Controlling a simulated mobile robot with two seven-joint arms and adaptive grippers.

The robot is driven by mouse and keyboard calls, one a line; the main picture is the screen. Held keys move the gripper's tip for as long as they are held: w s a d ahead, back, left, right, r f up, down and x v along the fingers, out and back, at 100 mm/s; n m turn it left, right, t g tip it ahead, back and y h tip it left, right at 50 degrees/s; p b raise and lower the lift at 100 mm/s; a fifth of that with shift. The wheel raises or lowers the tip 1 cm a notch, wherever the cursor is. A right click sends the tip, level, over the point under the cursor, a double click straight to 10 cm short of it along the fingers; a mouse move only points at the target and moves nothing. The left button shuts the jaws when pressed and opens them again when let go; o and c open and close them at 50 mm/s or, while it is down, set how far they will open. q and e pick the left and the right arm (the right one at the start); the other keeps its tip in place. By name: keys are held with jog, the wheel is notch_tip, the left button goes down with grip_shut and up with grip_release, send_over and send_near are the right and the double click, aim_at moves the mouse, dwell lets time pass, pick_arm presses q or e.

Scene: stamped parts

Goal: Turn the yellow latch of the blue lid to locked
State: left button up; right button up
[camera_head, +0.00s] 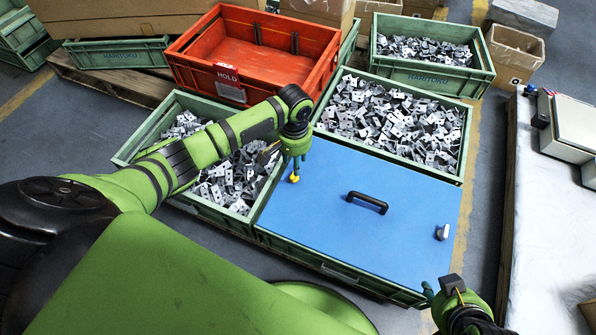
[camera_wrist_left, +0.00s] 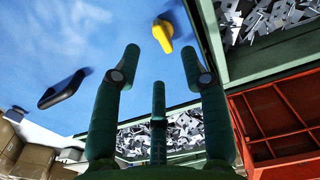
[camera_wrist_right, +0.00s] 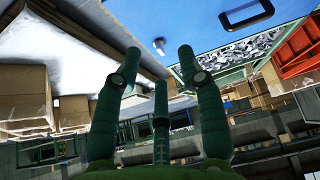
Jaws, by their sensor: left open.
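The blue lid (camera_head: 330,240) lies on a green crate in the front middle of the head view. Its yellow latch (camera_head: 294,178) is near the lid's left edge. In the left wrist view the yellow latch (camera_wrist_left: 163,35) lies just beyond the fingertips. My left gripper (camera_head: 296,160) is open, pointing down over the latch, with nothing between its fingers; whether it touches the latch I cannot tell. A black handle (camera_head: 367,203) is in the lid's middle and a silver latch (camera_head: 441,232) near its right edge. My right gripper (camera_head: 430,291) is open and empty by the lid's front right corner.
Green crates of metal parts stand left of the lid (camera_head: 240,207) and behind it (camera_head: 320,128). A red crate (camera_head: 172,62) stands at the back. A white-covered table (camera_head: 545,240) is on the right. The lid's surface is clear around the handle.

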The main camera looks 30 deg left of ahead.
aim_at(293, 182)
pick_arm(q)
notch_tip(293, 182, down, 3)
jog(key=shift+f+b, duration=0.2)
jog(key=shift+b, duration=0.5)
notch_tip(293, 182, down, 2)
jog(key=shift+f+b, duration=0.2)
jog(key=shift+b, duration=0.4)
jog(key=shift+f, duration=0.15)
pick_arm(e)
jog(key=w+a+r+t+y, duration=0.1)
jog(key=w+a+r+t, duration=0.2)
jog(key=w+r+t, duration=0.1)
jog(key=w+a+r+n+t+y, duration=0.1)
jog(key=w+a+r+t+y, duration=0.1)
jog(key=w+r+t, duration=0.3)
jog(key=shift+w+a+r+t, duration=0.3)
jog(key=shift+w+a+r, duration=0.3)
jog(key=shift+r, duration=1.6)
pick_arm(q)
grip_shut()
